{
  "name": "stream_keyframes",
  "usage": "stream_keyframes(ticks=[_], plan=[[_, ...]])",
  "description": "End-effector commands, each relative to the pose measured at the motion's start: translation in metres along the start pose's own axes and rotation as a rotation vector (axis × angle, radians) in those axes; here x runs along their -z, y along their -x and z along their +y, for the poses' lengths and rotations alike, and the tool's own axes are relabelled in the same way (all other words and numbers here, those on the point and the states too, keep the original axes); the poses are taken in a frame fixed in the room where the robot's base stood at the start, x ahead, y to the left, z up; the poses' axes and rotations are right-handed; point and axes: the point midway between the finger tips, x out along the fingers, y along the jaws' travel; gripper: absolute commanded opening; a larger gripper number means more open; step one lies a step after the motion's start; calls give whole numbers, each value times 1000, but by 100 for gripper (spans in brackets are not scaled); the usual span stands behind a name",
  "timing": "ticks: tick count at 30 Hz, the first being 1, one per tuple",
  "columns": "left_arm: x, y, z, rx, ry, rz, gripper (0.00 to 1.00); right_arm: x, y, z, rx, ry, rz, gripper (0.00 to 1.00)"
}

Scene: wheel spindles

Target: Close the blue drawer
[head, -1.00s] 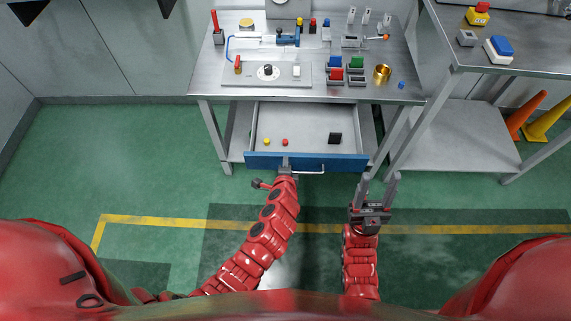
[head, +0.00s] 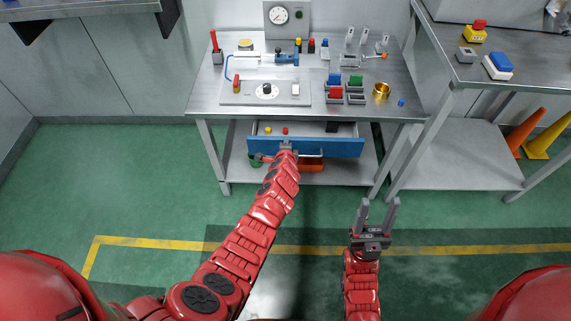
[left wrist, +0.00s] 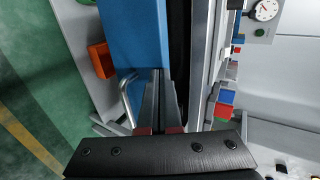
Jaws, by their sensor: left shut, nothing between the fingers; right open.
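The blue drawer (head: 335,147) under the metal workbench is partly open, with a narrow strip of its inside showing. A yellow knob, a red knob and a dark block lie in it. My left gripper (head: 287,147) is shut and empty, with its fingertips at the drawer's blue front, left of the handle (head: 312,155). In the left wrist view the shut fingers (left wrist: 160,85) lie against the blue front (left wrist: 135,35), beside the metal handle (left wrist: 128,105). My right gripper (head: 378,215) is open and empty over the floor, in front of the bench.
The bench top (head: 210,95) holds a gauge, coloured bins, a brass cup and small fittings. An orange item (head: 312,166) sits on the lower shelf. The green floor in front is clear.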

Motion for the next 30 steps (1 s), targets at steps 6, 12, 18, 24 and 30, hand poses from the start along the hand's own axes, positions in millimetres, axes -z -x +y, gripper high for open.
stream_keyframes(ticks=[6, 12, 18, 24, 30], plan=[[0, -33, -15, 3, 3, 1, 0, -5, 28, -1, 0, 0, 0, 52], [0, -50, -26, 1, 1, 0, 0, -7, 42, -2, 0, 0, 0, 52], [1, -58, -32, 2, -1, 2, 0, -8, 48, -2, 0, 0, 0, 52], [0, -59, -34, 0, 0, 1, 0, -8, 49, -2, 0, 0, 0, 52], [0, -59, -34, 1, -1, 1, 0, -8, 48, -2, 0, 0, 0, 52]])
